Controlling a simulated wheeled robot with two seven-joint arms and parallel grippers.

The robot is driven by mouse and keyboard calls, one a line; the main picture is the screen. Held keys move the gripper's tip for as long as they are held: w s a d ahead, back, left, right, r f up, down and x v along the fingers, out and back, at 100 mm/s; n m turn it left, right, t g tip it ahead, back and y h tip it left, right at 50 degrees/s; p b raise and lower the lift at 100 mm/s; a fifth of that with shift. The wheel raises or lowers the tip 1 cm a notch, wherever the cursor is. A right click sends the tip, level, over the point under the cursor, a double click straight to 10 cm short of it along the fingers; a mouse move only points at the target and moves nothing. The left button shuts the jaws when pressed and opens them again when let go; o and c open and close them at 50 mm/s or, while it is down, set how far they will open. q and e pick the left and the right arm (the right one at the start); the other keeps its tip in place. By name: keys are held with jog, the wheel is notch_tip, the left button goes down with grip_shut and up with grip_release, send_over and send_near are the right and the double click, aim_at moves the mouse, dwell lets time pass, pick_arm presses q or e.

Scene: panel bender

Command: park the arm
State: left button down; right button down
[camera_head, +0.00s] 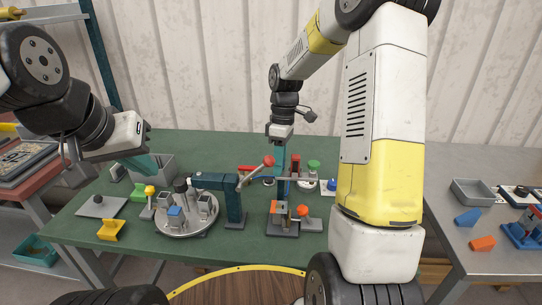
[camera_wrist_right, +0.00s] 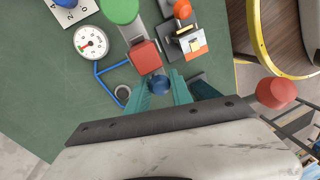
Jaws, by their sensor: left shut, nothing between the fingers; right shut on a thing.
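My right gripper (camera_head: 280,160) points down over the middle of the green table. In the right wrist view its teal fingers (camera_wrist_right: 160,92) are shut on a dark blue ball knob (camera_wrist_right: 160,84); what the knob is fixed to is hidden. A teal bench device (camera_head: 234,200) stands just left of that gripper in the head view, with a lever ending in a red ball (camera_head: 268,160). A red ball also shows at the right in the wrist view (camera_wrist_right: 276,93). My left gripper (camera_head: 142,163) is shut and empty, by a grey bin (camera_head: 180,163).
A round grey turntable (camera_head: 187,222) with small blocks stands front left. A fixture with an orange ball (camera_head: 302,210) stands front right of centre. A red-topped post (camera_wrist_right: 145,57), a green cylinder (camera_wrist_right: 120,8) and a dial gauge (camera_wrist_right: 91,42) crowd the right gripper.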

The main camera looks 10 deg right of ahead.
jog(key=c, duration=1.1)
grip_release()
jog(key=shift+c, duration=0.2)
notch_tip(320, 180, up, 8)
jog(key=w, duration=0.1)
jog(key=shift+w+d+f, duration=0.15)
jog(key=shift+w+d, duration=0.05)
jog(key=shift+d, duration=0.15)
jog(key=shift+s, duration=0.1)
jog(key=s+r+m+t, duration=0.4)
jog(key=s+m, duration=0.2)
jog(key=s, duration=0.4)
jog(key=s+a+r+m+t+y, duration=0.1)
jog(key=s+r+m+t, duration=0.3)
jog(key=s, duration=0.7)
jog(key=shift+r+m, duration=0.65)
jog(key=shift+m, duration=0.45)
